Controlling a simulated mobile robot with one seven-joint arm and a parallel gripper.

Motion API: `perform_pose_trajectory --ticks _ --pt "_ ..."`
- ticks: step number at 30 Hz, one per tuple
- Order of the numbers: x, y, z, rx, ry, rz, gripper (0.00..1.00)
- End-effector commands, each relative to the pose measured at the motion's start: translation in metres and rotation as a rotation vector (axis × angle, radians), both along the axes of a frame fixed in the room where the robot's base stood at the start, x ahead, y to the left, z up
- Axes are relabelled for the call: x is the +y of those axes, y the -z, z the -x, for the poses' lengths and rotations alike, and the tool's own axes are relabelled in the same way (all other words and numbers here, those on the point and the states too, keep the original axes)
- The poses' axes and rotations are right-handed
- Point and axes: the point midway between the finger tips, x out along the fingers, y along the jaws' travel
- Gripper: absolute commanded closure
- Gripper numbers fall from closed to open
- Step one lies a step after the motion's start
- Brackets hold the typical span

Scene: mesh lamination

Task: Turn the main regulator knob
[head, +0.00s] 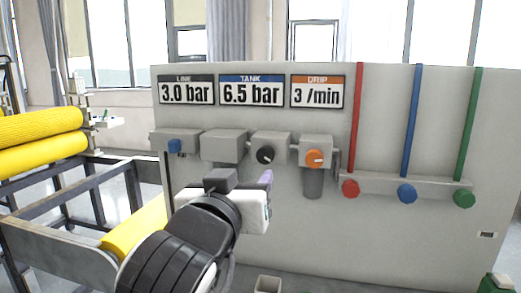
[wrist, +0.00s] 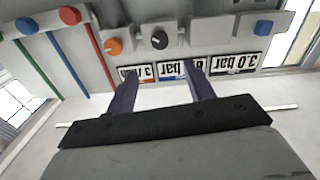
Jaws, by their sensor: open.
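No label shows which is the main regulator. My gripper (wrist: 158,72) is open and empty, its two dark purple fingers apart. In the upside-down wrist view the black knob (wrist: 159,38) lies beyond and between the fingertips, not touching them. The orange knob (wrist: 114,46) and blue knob (wrist: 262,27) flank it. In the head view my gripper (head: 266,178) is just below the black knob.
Signs read 3.0 bar (head: 186,91), 6.5 bar (head: 251,92) and 3 /min (head: 317,93). Red (head: 350,188), blue (head: 407,193) and green (head: 464,198) valve knobs sit below coloured pipes at right. Yellow rolls (head: 40,127) on a metal frame stand at left.

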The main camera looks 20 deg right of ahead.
Motion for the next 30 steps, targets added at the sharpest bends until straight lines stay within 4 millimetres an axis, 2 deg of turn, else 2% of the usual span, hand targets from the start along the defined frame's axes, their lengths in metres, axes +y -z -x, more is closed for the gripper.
perform_pose_trajectory --ticks 4,12,18,24,30 --pt "-0.010 -0.004 -0.015 0.006 0.001 0.000 0.47" --pt "-0.043 -0.001 -0.063 0.004 0.000 0.001 0.47" --pt "-0.060 -0.001 -0.090 0.001 -0.001 0.002 0.47" --pt "-0.069 0.000 -0.102 0.000 -0.001 0.001 0.47" --pt "-0.070 0.000 -0.104 -0.001 -0.001 0.002 0.47"
